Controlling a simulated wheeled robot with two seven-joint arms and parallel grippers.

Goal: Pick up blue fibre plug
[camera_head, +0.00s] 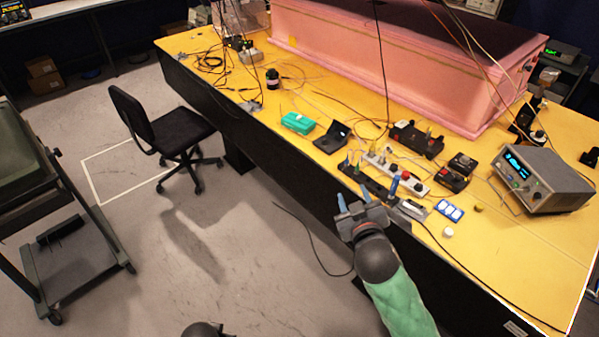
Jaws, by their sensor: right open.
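A small upright blue piece (394,186) stands at the table's front edge, by the white socket strip; it may be the blue fibre plug, but it is too small to be sure. Smaller coloured plugs (347,162) stand on a dark strip to its left. My right gripper (354,194) is open and empty, just off the front edge, left of and slightly nearer than the blue piece. Its two fingers point towards the table.
The yellow table (480,262) also holds a white socket strip (412,184), a green box (298,123), dark devices, loose cables and a grey instrument (542,180). A pink foam enclosure (400,62) stands behind. A black chair (160,130) and a cart (75,262) are left.

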